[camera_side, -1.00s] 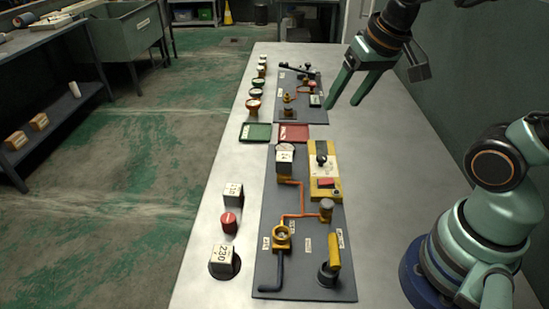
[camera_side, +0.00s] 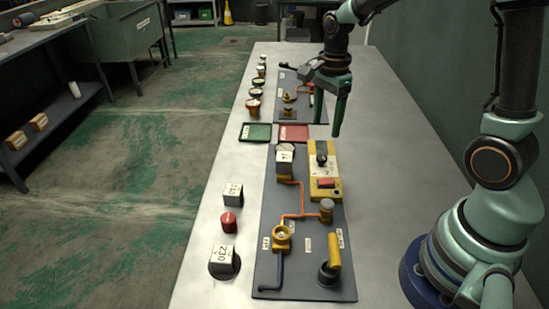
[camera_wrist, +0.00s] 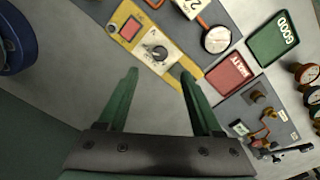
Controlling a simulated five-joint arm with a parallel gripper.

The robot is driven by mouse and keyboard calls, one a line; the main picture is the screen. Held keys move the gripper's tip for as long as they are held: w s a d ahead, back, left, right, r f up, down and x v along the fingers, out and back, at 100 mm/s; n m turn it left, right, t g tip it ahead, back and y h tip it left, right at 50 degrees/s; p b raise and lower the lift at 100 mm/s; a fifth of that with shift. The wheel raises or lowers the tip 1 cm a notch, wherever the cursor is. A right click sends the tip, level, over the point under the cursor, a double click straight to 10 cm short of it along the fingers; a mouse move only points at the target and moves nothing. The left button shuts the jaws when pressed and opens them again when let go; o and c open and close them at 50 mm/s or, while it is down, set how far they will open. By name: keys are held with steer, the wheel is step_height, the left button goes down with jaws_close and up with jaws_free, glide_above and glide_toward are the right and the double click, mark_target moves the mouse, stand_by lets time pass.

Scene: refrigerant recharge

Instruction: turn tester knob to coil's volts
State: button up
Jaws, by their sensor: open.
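The yellow tester (camera_side: 325,183) lies on the right side of the near dark board, with a black knob (camera_side: 321,153) at its far end and a red window or button below it. In the wrist view the knob (camera_wrist: 157,52) sits on a white dial, ahead of my fingers; its exact setting is too small to read. A coil block with a number label (camera_side: 284,163) stands on the board left of the tester. My gripper (camera_side: 327,118) is open and empty, pointing down beyond the tester and apart from the knob. The wrist view shows both green fingers (camera_wrist: 157,84) spread.
A green tray (camera_side: 256,132) and a red tray (camera_side: 293,133) lie beyond the near board. A block marked 230 (camera_side: 223,260), another block (camera_side: 233,194) and a red cap (camera_side: 229,222) stand to the left. Several fittings line the far left edge.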

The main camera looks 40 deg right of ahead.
mark_target(322, 156)
step_height(322, 156, down, 10)
steer(key=shift+r, duration=0.25)
jaws_close()
